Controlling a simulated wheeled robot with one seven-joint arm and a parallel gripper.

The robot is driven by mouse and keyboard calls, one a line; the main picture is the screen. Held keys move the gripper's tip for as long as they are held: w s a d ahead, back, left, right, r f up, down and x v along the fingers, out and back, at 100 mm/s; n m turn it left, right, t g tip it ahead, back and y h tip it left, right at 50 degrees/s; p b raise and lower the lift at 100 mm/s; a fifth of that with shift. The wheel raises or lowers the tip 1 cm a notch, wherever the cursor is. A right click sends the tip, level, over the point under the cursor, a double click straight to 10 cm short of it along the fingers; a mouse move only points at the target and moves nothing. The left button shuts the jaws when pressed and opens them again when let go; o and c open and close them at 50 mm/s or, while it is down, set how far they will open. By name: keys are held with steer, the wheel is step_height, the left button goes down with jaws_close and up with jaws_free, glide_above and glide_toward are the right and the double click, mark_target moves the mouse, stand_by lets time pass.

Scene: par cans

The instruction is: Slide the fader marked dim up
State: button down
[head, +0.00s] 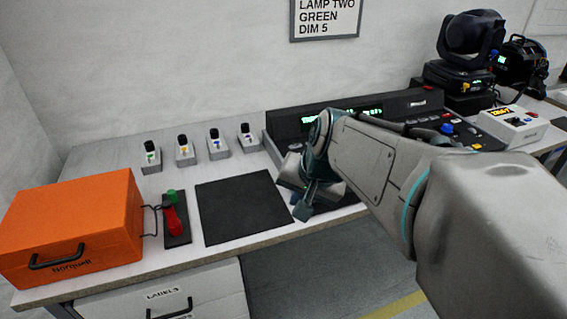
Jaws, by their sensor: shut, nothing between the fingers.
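A black lighting console (385,103) with a lit green display stands at the back of the bench. My arm crosses in front of it and hides much of its face and display. I cannot make out a fader marked dim; any faders there are hidden or too small to tell. My gripper (303,212) points down, shut and empty, in front of the console's left part and beside the black mat's right edge. Whether it touches the console cannot be told. A wall sign (325,18) reads LAMP TWO, GREEN, DIM 5.
Several small switch boxes (220,152) stand left of the console. An orange case (70,230), a red-handled device (175,220) and a black mat (245,208) lie in front. A white box with an amber display (512,125) and a moving-head lamp (468,45) are at right.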

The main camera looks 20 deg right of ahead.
steer(key=w+d+f+m+t+b, duration=0.4)
steer(key=w+d+f+m+b, duration=0.1)
steer(key=w+d+m+b, duration=0.65)
steer(key=shift+n+h, duration=0.35)
steer(key=shift+h, duration=0.05)
steer(key=b+x, duration=0.1)
steer(key=x, duration=0.2)
steer(key=d+b+x, duration=0.1)
steer(key=x, duration=0.1)
steer(key=b+x, duration=0.1)
steer(key=x, duration=0.2)
steer(key=shift+d+f, duration=0.35)
steer(key=shift+f, duration=0.15)
